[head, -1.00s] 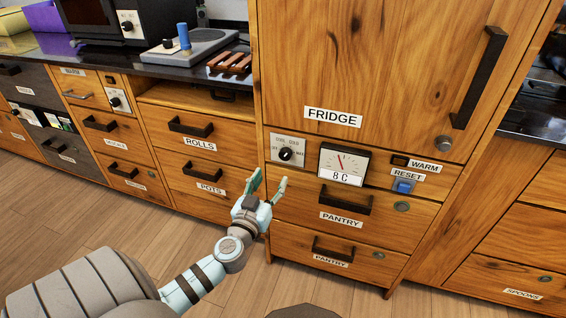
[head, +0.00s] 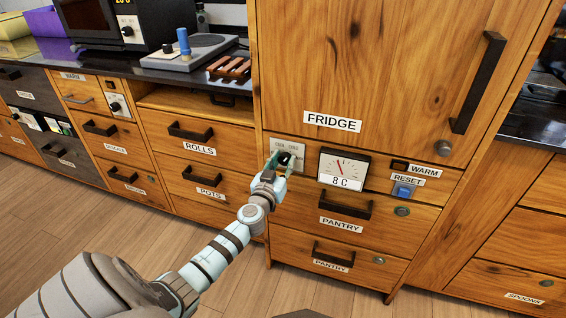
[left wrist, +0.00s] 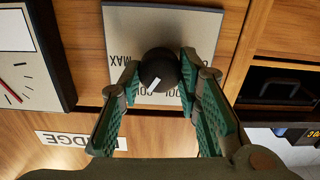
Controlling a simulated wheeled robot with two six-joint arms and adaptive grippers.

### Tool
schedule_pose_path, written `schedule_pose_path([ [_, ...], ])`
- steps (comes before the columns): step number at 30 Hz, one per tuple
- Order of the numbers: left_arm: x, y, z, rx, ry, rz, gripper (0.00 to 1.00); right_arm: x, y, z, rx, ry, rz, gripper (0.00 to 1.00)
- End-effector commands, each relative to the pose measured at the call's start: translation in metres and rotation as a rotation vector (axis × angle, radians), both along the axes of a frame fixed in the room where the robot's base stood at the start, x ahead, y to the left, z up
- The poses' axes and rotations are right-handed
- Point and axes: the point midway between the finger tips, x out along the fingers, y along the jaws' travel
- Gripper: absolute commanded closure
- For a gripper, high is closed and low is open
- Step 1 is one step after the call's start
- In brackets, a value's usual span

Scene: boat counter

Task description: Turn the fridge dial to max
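The fridge dial is a round black knob (left wrist: 160,70) with a white pointer mark, on a grey plate (left wrist: 205,30) below the FRIDGE label. In the left wrist view, which is upside down, MAX is on the plate to the left of the knob and the pointer is at the knob's lower side. In the head view the plate (head: 298,149) is partly hidden by my left gripper (head: 277,164). In the left wrist view my left gripper (left wrist: 159,72) is open, its fingertips on either side of the knob; contact is unclear. My right gripper is out of view.
A gauge (head: 343,166) reading 8 C is right of the dial. Further right are a WARM indicator (head: 400,166) and a blue RESET button (head: 403,191). The fridge door (head: 400,70) is above, with a dark handle (head: 478,84). Drawers with protruding handles are below and left.

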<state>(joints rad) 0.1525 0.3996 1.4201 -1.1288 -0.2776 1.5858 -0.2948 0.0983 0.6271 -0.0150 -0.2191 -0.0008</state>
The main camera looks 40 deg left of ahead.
Motion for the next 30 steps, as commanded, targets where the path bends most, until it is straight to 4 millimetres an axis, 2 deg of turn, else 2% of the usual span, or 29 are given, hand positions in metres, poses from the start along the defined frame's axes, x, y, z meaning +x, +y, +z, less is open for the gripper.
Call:
schedule_pose_path([
  [2, 0.0, 0.0, 0.0, 0.0, 0.0, 0.0, 0.97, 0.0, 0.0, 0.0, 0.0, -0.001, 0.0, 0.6],
  [14, 0.0, 0.0, -0.001, 0.064, 0.022, 0.0, 0.97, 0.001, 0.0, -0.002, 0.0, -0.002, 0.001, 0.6],
  [20, 0.0, -0.001, -0.001, 0.181, 0.063, -0.001, 0.97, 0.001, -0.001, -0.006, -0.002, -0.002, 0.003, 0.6],
  [30, 0.0, -0.002, -0.001, 0.472, 0.165, -0.001, 0.97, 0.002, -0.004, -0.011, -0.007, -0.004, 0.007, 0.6],
])
